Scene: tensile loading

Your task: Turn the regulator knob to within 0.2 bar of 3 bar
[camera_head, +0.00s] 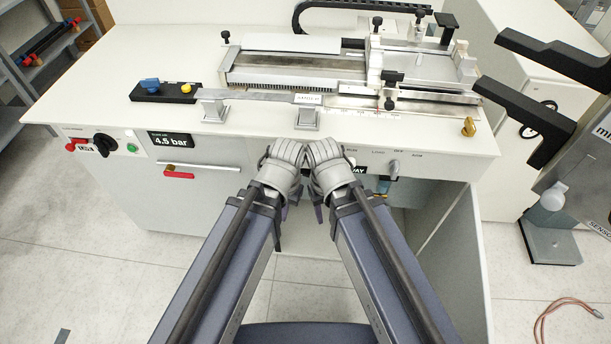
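A round black knob (105,145), most likely the regulator knob, sits on the white front panel of the bench at the left. A black display (171,139) to its right reads 4.5 bar. My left gripper (284,153) and my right gripper (323,153) are side by side at the bench's front edge, near the middle and well to the right of the knob. I cannot tell whether their fingers are open or shut. Neither gripper touches the knob.
A red part (76,146) and a green button (131,147) flank the knob. A red handle (179,175) is below the display. A black block with blue and yellow knobs (166,91) and a testing rig (350,70) stand on the bench. The panel's left front is unobstructed.

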